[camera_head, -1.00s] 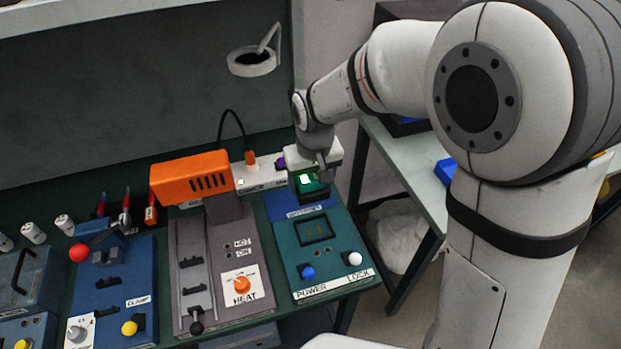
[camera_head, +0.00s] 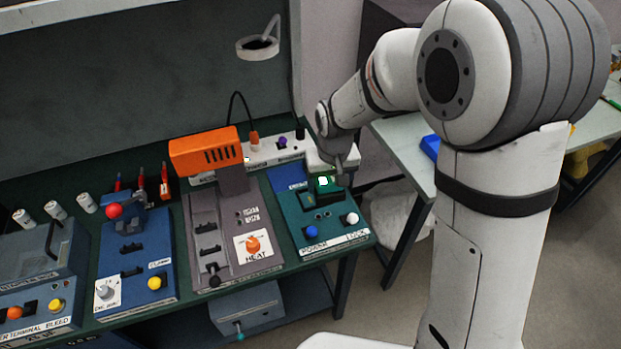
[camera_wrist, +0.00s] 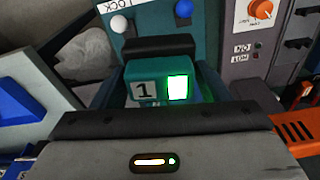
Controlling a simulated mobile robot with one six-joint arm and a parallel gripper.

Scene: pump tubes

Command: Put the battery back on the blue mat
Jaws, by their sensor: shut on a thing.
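The battery (camera_head: 327,182) is a small teal block with a lit green panel. In the wrist view, the battery (camera_wrist: 150,91) also shows a white "1" label. My gripper (camera_head: 327,174) is shut on it, with dark fingers on either side in the wrist view (camera_wrist: 160,82).
The unit has a blue knob (camera_head: 311,231) and a white knob (camera_head: 351,219) at its front. The grey HEAT station (camera_head: 227,225) with an orange heater (camera_head: 206,151) stands to its left. A white power strip (camera_head: 285,146) runs behind the mat.

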